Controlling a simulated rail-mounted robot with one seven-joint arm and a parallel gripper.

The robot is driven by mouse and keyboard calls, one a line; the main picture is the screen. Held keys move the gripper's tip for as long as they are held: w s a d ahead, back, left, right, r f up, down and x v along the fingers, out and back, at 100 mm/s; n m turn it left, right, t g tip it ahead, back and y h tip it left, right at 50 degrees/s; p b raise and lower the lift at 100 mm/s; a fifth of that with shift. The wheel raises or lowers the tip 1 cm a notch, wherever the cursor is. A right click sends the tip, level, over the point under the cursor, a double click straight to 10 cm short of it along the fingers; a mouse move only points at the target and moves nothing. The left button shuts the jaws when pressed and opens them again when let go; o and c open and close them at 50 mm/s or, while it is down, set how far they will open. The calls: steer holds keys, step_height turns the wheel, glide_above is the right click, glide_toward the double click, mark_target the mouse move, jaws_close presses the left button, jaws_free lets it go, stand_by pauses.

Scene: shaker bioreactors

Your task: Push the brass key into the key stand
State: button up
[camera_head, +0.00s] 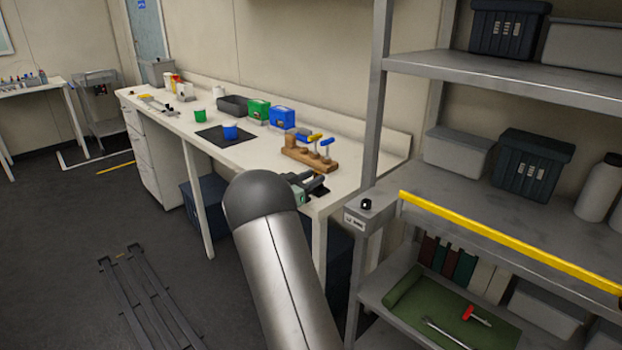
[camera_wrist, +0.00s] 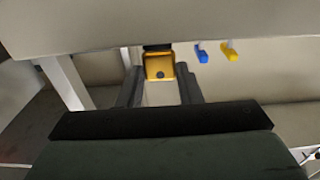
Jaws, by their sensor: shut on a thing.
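My gripper (camera_wrist: 160,88) is shut on a yellow-orange block with a dark dot, which looks like the head of the brass key (camera_wrist: 160,67). A dark part (camera_wrist: 157,47) shows just beyond the key, against a pale surface; I cannot tell whether they touch. In the head view my gripper (camera_head: 308,183) is at the near right end of the bench, beside a small black patch (camera_head: 320,190); the key is too small to make out there. A wooden stand (camera_head: 308,158) with blue and yellow handles stands behind my gripper. I cannot tell which one is the key stand.
Blue (camera_wrist: 202,54) and yellow (camera_wrist: 230,51) handles show right of the key. On the bench (camera_head: 210,150), a blue cup (camera_head: 230,132) sits on a black mat, with blue (camera_head: 282,118) and green boxes behind. A metal shelf (camera_head: 450,190) with a yellow bar stands close on the right.

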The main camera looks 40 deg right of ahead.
steer(key=o, duration=1.1)
steer(key=s+a, duration=0.1)
steer(key=a, duration=1)
steer(key=s+a+f, duration=0.1)
steer(key=a, duration=0.5)
steer(key=shift+s+a+b, duration=0.1)
steer(key=shift+s+b, duration=0.2)
steer(key=shift+b, duration=0.1)
steer(key=shift+r, duration=0.1)
